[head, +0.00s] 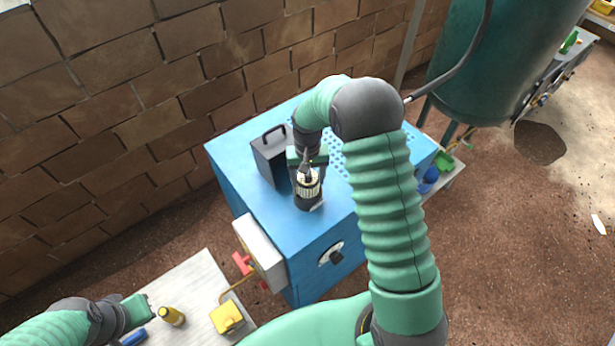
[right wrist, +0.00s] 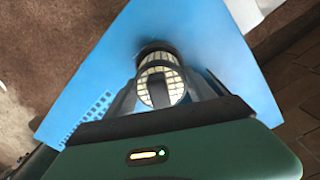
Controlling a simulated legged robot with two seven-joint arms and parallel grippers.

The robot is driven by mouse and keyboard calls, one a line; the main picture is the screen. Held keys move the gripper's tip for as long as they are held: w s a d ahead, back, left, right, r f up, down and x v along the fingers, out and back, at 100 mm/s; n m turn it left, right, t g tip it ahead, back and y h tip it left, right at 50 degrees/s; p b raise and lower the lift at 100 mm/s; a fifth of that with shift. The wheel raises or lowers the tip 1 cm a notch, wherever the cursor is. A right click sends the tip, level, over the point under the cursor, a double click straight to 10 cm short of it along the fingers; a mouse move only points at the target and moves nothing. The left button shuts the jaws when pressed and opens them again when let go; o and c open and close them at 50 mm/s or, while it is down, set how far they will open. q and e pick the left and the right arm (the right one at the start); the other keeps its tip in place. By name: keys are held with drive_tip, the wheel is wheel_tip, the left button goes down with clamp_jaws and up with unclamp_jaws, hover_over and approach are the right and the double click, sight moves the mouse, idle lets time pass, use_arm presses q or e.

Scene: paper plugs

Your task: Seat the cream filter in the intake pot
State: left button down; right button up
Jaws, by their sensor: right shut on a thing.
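The cream filter (head: 308,188), a slatted cylinder, is held in my right gripper (head: 307,178) above the blue cabinet. In the right wrist view the cream filter (right wrist: 161,84) shows its cream grid end between the two dark fingers of my right gripper (right wrist: 163,95). The dark intake pot (head: 307,202) stands on the cabinet top directly under the filter. Its dark rim (right wrist: 155,52) shows behind the filter. How deep the filter sits in the pot is hidden.
The blue cabinet (head: 255,212) has a grey box with a handle (head: 270,155) close left of my right gripper. A white box (head: 258,252) is on its side. A brick wall stands behind.

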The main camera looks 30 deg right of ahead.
sight(308, 186)
drive_tip(key=shift+f+b, duration=1.45)
drive_tip(key=shift+f, duration=0.8)
drive_tip(key=shift+r+p, duration=0.25)
drive_tip(key=shift+p, duration=0.05)
drive_tip(key=shift+f, duration=0.25)
idle(1.0)
drive_tip(key=shift+r, duration=0.2)
idle(1.0)
drive_tip(key=shift+s+f, duration=0.1)
drive_tip(key=shift+f, duration=0.25)
drive_tip(key=shift+s, duration=0.1)
idle(0.3)
drive_tip(key=shift+r, duration=0.2)
drive_tip(key=shift+p, duration=0.3)
idle(0.7)
